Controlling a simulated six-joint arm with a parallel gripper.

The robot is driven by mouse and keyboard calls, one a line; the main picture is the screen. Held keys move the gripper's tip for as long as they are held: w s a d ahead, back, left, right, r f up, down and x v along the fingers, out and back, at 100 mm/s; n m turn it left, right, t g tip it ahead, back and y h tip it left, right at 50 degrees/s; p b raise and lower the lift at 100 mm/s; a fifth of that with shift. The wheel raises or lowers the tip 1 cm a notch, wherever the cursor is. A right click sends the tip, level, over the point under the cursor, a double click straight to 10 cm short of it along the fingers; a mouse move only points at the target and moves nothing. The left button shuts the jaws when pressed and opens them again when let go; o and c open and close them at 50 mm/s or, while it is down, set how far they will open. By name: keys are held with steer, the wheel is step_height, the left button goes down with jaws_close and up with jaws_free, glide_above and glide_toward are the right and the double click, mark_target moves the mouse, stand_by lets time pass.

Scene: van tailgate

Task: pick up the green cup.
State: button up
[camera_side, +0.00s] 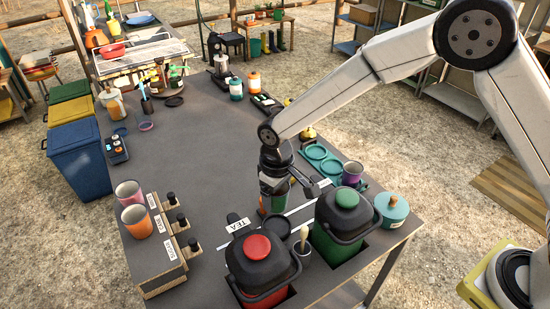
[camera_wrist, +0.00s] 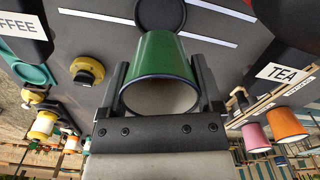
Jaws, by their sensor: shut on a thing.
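The green cup (camera_wrist: 163,58) is between the two fingers of my gripper (camera_wrist: 160,82) in the wrist view. The fingers press on its sides, and its open rim faces my palm. In the side view my gripper (camera_side: 275,184) points down over the table, and the cup is mostly hidden by it. A dark round disc (camera_wrist: 160,12) shows just past the cup's base. I cannot tell whether the base touches the table.
A red canister (camera_side: 258,262) labelled TEA and a green canister (camera_side: 345,222) stand close in front of my gripper. A purple cup (camera_side: 352,173) stands to its right. Pink (camera_side: 129,190) and orange (camera_side: 136,220) cups stand on a box at left. The table's middle is clear.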

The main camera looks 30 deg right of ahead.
steer(key=shift+r, duration=0.65)
steer(key=shift+r, duration=0.15)
stand_by(0.4)
steer(key=shift+r, duration=0.45)
step_height(320, 180, up, 7)
steer(key=s+d+m, duration=0.2)
steer(key=d, duration=1.1)
steer(key=s+d+m, duration=0.2)
steer(key=d, duration=1)
steer(key=f, duration=0.5)
steer(key=shift+w+d+f, duration=0.15)
steer(key=shift+d+f, duration=0.05)
steer(key=shift+d, duration=0.05)
